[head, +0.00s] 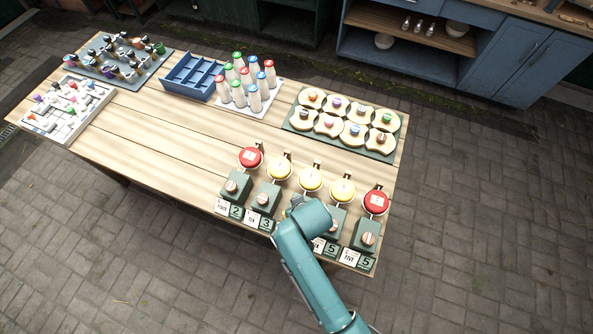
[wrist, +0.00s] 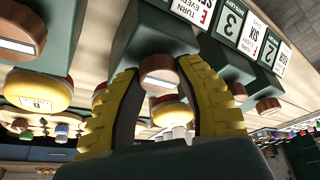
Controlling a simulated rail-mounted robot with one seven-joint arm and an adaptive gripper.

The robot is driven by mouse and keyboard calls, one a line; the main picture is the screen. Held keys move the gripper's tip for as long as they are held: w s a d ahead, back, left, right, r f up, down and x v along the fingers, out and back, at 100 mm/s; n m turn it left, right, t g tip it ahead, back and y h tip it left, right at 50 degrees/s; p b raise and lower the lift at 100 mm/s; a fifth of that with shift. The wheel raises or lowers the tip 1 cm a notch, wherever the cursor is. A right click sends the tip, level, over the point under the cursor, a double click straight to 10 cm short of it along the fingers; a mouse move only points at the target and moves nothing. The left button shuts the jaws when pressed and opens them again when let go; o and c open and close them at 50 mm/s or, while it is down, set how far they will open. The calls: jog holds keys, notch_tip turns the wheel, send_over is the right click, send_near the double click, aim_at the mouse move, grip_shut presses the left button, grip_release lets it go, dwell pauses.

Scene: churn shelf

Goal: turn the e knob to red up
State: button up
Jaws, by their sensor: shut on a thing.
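My gripper (head: 297,204) is over the third green box from the left in the front row; the arm hides most of that box in the head view. In the wrist view my gripper (wrist: 165,100) has its yellow ridged fingers on both sides of a round brown knob (wrist: 160,75) with a pale bar across its face. The fingers are shut on it. A white card with a red E (wrist: 206,12) stands by this box in the wrist view. The disc behind the third box (head: 311,179) shows yellow.
Similar boxes with knobs (head: 263,198) (head: 367,238) stand close on both sides. The end discs are red (head: 251,157) (head: 376,202); the others are yellow. Behind are a dark tray of pale pieces (head: 342,151), bottles (head: 238,90) and a blue divided tray (head: 192,73). Bare wood (head: 160,120) lies left.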

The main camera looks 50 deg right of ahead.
jog(key=shift+n+p, duration=0.3)
jog(key=shift+p, duration=0.1)
grip_shut()
jog(key=n+y+p, duration=0.1)
jog(key=n+p, duration=0.1)
jog(key=shift+r+n, duration=0.15)
jog(key=shift+n, duration=0.15)
jog(key=n+y+p, duration=0.1)
jog(key=n, duration=0.1)
jog(key=n+y+p, duration=0.1)
jog(key=n, duration=0.1)
jog(key=shift+d+n+t, duration=0.1)
jog(key=shift+n+t, duration=0.2)
jog(key=shift+t, duration=0.1)
jog(key=n, duration=0.1)
jog(key=n+y, duration=0.1)
jog(key=n, duration=0.1)
jog(key=n+y+b, duration=0.1)
jog(key=n, duration=0.1)
jog(key=shift+f+g, duration=0.3)
jog(key=shift+g, duration=0.1)
jog(key=n+g+y+b, duration=0.1)
jog(key=n, duration=0.4)
jog(key=shift+b, duration=0.4)
jog(key=shift+g, duration=0.3)
jog(key=o, duration=1.2)
grip_release()
jog(key=shift+r, duration=0.1)
